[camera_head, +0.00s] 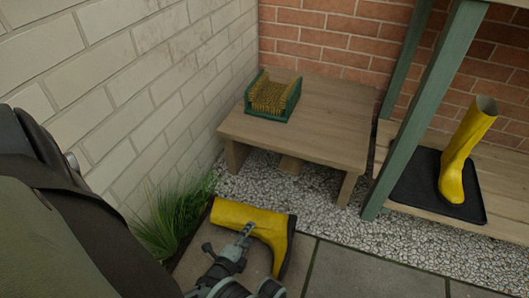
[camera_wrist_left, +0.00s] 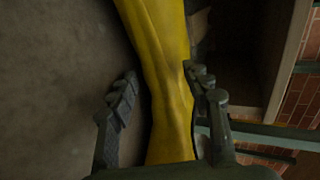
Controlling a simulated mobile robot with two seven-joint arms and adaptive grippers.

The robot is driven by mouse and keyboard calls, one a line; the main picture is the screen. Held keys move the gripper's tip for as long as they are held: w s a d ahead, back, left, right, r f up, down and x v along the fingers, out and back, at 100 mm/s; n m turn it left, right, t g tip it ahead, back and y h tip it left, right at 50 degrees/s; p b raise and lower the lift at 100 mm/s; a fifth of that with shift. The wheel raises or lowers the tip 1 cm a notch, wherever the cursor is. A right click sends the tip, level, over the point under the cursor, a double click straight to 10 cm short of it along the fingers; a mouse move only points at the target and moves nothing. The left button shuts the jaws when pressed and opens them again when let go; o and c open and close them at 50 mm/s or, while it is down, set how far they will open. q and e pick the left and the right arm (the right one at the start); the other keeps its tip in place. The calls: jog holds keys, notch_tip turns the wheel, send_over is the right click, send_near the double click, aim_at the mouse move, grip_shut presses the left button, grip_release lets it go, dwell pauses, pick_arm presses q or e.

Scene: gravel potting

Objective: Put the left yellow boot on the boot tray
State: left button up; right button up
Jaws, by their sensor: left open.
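A yellow boot (camera_head: 268,223) lies on its side on the paving by the gravel, its dark sole facing right. My left gripper (camera_head: 246,230) is at this boot, open. In the left wrist view the boot's yellow shaft (camera_wrist_left: 166,75) runs between the two open fingers (camera_wrist_left: 160,95), with a gap on the left side; the right finger is very close to it, and I cannot tell if it touches. Another yellow boot (camera_head: 466,150) stands upright on the black boot tray (camera_head: 412,185), on the low shelf at the right. My right gripper is not in view.
A low wooden bench (camera_head: 325,130) by the brick wall holds a green boot brush (camera_head: 272,97). A green post (camera_head: 425,110) stands left of the tray. A grass tuft (camera_head: 170,220) grows by the pale wall. The tray's left part is bare.

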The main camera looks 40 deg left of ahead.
pick_arm(q)
jog(key=shift+w, duration=0.1)
grip_shut()
jog(key=shift+w+r, duration=0.1)
dwell(0.4)
jog(key=shift+r, duration=0.1)
